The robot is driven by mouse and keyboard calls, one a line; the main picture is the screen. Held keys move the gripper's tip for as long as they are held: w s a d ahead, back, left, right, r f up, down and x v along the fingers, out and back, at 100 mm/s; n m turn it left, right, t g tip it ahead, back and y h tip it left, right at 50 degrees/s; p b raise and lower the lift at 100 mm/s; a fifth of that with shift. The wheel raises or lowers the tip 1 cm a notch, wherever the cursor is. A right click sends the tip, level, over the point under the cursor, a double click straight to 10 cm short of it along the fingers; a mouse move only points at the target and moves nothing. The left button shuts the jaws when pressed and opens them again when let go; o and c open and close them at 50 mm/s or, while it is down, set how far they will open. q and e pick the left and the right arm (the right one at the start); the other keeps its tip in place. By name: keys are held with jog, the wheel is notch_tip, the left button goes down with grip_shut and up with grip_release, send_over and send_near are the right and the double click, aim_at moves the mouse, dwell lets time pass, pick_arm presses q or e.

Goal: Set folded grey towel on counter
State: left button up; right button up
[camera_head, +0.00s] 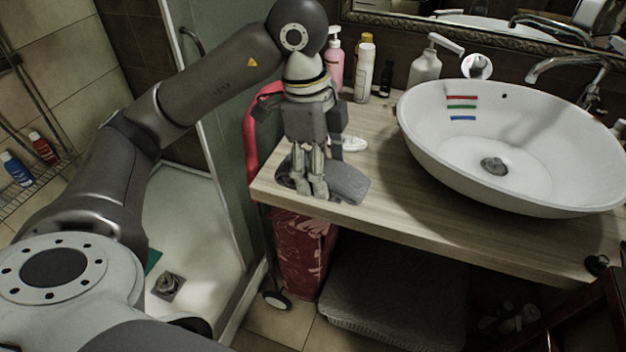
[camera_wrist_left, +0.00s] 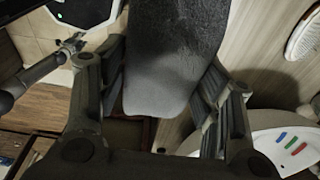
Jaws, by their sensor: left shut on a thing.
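The folded grey towel (camera_head: 347,183) lies on the left front end of the wooden counter (camera_head: 385,215). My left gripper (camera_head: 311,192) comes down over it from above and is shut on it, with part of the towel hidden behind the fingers. In the left wrist view the dark grey towel (camera_wrist_left: 172,75) shows between the two fingers of my left gripper (camera_wrist_left: 160,105), with the wooden counter behind it. I cannot tell whether the whole underside of the towel rests on the counter. My right gripper is in neither view.
A white vessel basin (camera_head: 430,130) with red, green and blue stripes fills the counter's right side. A pink bottle (camera_head: 335,65), a white bottle (camera_head: 365,70) and a soap dispenser (camera_head: 425,68) stand at the back. A glass panel (camera_head: 222,100) is at left. Counter between towel and basin is free.

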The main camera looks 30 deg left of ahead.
pick_arm(q)
jog(key=shift+w+a, duration=0.15)
jog(key=shift+n, duration=0.3)
jog(key=w+a+f, duration=0.2)
jog(key=w+f, duration=0.1)
jog(key=w+a+f+p, duration=0.1)
jog(key=w+a+f, duration=0.4)
jog(key=w+a, duration=0.1)
jog(key=shift+w+f+p, duration=0.3)
jog(key=shift+w+f, duration=0.1)
jog(key=shift+w+a+f, duration=0.1)
jog(key=shift+a+f, duration=0.05)
jog(key=shift+f, duration=0.05)
jog(key=f, duration=0.1)
jog(key=f+p, duration=0.1)
jog(key=f, duration=0.1)
jog(key=shift+w+a+f, duration=0.1)
jog(key=shift+w+a, duration=0.1)
jog(key=shift+f, duration=0.3)
